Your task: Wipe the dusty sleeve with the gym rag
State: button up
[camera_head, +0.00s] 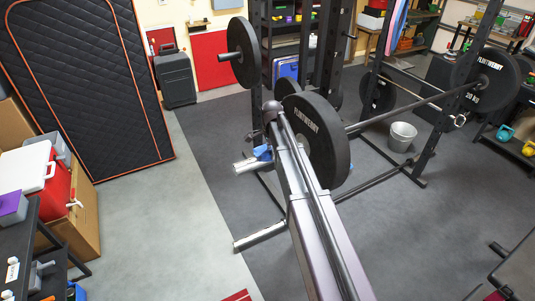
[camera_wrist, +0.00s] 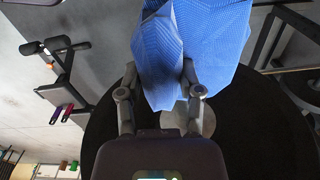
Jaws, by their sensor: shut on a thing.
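My gripper (camera_wrist: 160,92) is shut on the blue gym rag (camera_wrist: 190,45), which bunches up between and beyond the fingers in the wrist view. In the head view a small patch of the rag (camera_head: 262,153) shows beside the silver bar sleeve (camera_head: 246,165), close to its inner part. The sleeve sticks out to the left of the large black plate (camera_head: 328,148). My arm covers most of the gripper there. A grey surface, perhaps the sleeve, shows behind the fingers in the wrist view. I cannot tell whether rag and sleeve touch, and dust is not discernible.
A lower silver peg (camera_head: 260,237) juts left below the sleeve. Another plate (camera_head: 244,52) hangs on the rack above. A bucket (camera_head: 402,136) stands on the floor at right. The grey floor (camera_head: 165,225) left of the rack is clear.

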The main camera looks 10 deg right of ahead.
jog(key=shift+w+d, duration=0.35)
jog(key=shift+d, duration=0.55)
jog(key=shift+r, duration=0.15)
notch_tip(320, 180, up, 6)
jog(key=p, duration=0.6)
jog(key=shift+r+p, duration=1.4)
jog(key=shift+p, duration=0.2)
jog(key=shift+s+f, duration=0.1)
jog(key=shift+s, duration=0.05)
